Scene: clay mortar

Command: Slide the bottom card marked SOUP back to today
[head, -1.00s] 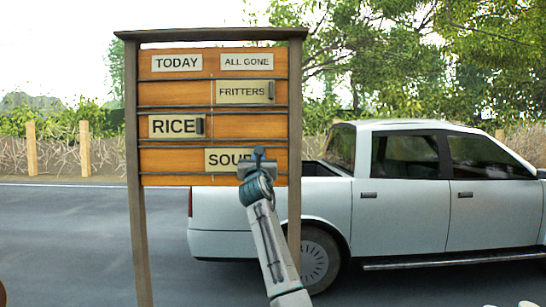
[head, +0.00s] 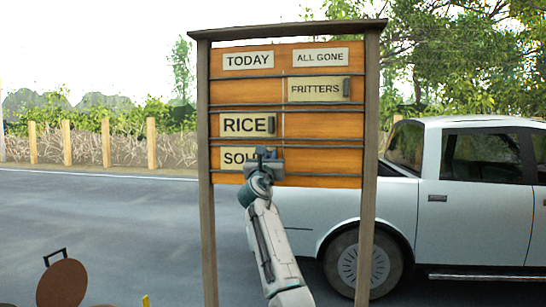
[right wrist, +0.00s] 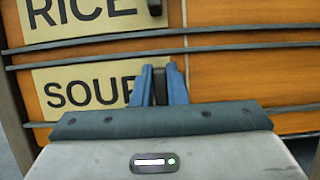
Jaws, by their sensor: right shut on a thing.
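The cream SOUP card (head: 230,158) is in the bottom row of the orange board (head: 320,160), in the left column below the TODAY label (head: 248,60). Its left edge roughly lines up with the RICE card (head: 243,124) above. My right gripper (head: 266,155) is at the card's right end and hides part of it. In the right wrist view the blue fingers (right wrist: 160,86) are shut on the card's dark handle (right wrist: 175,84), and the SOUP card (right wrist: 80,88) reads clearly. My left gripper is not in view.
The FRITTERS card (head: 318,89) is in the right column, under the ALL GONE label (head: 320,56). Dark rails (right wrist: 240,45) separate the rows. Wooden posts (head: 207,230) frame the board. A pickup truck (head: 470,210) stands behind on the right. A brown round object (head: 62,284) is at lower left.

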